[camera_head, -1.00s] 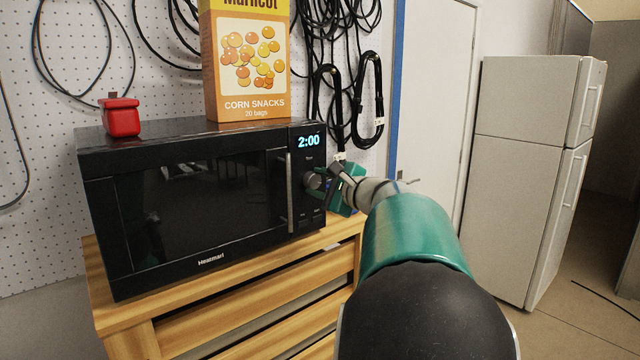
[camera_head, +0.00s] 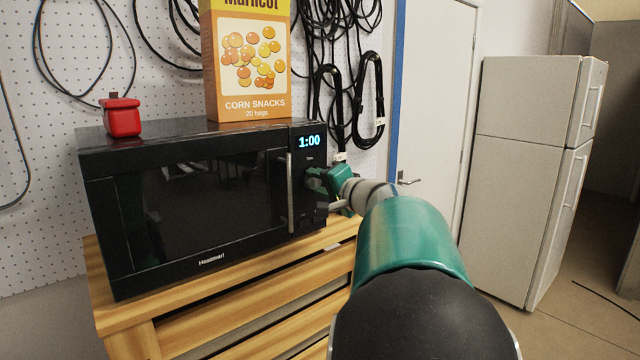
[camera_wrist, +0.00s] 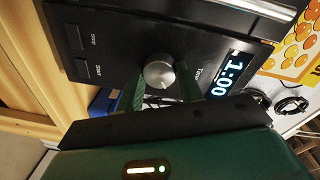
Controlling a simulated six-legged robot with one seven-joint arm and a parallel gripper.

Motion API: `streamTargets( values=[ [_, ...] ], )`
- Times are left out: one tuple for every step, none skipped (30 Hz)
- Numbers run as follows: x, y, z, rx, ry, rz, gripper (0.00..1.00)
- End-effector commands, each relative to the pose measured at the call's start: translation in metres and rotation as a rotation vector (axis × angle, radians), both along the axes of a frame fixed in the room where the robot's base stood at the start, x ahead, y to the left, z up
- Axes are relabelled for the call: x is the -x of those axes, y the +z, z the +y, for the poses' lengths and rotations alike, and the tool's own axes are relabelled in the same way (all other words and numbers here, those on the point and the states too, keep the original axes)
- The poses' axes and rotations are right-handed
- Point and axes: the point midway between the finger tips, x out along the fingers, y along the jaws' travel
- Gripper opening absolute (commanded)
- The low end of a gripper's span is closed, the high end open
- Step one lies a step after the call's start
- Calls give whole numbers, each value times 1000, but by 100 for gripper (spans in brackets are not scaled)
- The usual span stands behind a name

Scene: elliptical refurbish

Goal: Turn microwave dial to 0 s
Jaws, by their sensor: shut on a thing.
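The black microwave (camera_head: 190,205) stands on a wooden slatted cabinet with its door shut. Its blue display (camera_head: 309,142) reads 1:00, and the display (camera_wrist: 232,72) shows the same, turned sideways, in the wrist view. The round silver dial (camera_wrist: 159,71) sits on the control panel, between the display and the Start and Stop buttons. My gripper (camera_wrist: 162,88) has its green fingers on both sides of the dial and is shut on it. In the head view my gripper (camera_head: 318,180) is at the panel and hides the dial.
A corn snacks box (camera_head: 247,75) and a small red pot (camera_head: 120,116) stand on the microwave. The upright door handle (camera_head: 290,190) is just left of my gripper. Black cables (camera_head: 350,95) hang behind. A white fridge (camera_head: 530,160) stands at the right.

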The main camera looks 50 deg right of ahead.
Motion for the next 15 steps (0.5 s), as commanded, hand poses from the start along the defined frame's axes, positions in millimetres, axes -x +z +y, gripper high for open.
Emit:
streamTargets(
  values=[
    [0, -1, 0, 43, 0, 5, 14],
    [0, -1, 0, 71, 0, 9, 14],
    [0, -1, 0, 109, 0, 13, 14],
    [0, -1, 0, 138, 0, 17, 14],
    [0, -1, 1, 166, 1, 19, 14],
    [0, -1, 1, 204, 1, 24, 14],
    [0, -1, 1, 232, 1, 27, 14],
    [0, -1, 1, 260, 1, 30, 14],
    [0, -1, 1, 298, 0, 33, 14],
    [0, -1, 0, 326, 0, 37, 14],
    [0, -1, 0, 355, -1, 40, 14],
    [0, -1, 1, 392, 0, 44, 14],
    [0, -1, 1, 421, 1, 48, 14],
    [0, -1, 1, 449, 1, 52, 14],
    [0, -1, 1, 486, 1, 55, 14]
  ],
)
